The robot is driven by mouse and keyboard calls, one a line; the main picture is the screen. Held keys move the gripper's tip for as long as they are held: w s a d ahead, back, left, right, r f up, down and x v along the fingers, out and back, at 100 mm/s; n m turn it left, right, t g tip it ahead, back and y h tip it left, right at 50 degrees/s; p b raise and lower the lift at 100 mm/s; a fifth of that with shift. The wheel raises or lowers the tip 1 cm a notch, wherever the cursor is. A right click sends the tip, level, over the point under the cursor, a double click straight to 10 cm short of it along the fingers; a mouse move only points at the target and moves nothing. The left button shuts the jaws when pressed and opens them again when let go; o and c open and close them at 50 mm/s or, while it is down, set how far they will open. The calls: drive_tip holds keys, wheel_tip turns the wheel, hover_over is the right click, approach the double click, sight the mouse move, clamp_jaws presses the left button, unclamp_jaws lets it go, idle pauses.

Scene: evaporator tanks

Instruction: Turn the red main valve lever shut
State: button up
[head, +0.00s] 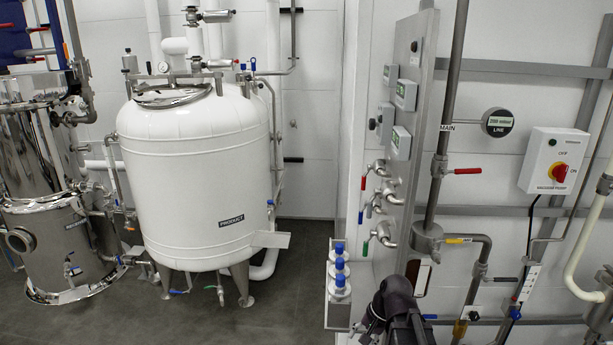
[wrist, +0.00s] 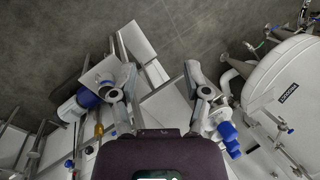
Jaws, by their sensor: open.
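The red main valve lever (head: 467,171) sticks out to the right, roughly level, from a vertical steel pipe (head: 455,75). I cannot see the red lever in the wrist view.
A steel panel (head: 410,130) with small valves stands left of the pipe. A yellow lever (head: 458,241) is lower down. A switch box (head: 553,160) with a red knob hangs right. The white product tank (head: 195,180) stands left.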

drive_tip(key=s+d+n+h, duration=0.1)
drive_tip(key=n, duration=0.1)
drive_tip(key=s+f+n+h, duration=0.1)
drive_tip(key=n, duration=0.1)
drive_tip(key=s+d+n+h, duration=0.1)
drive_tip(key=h, duration=0.1)
drive_tip(key=shift+s+d+f+n, duration=0.3)
drive_tip(key=shift+s+f+n, duration=0.05)
drive_tip(key=shift+s+n, duration=0.05)
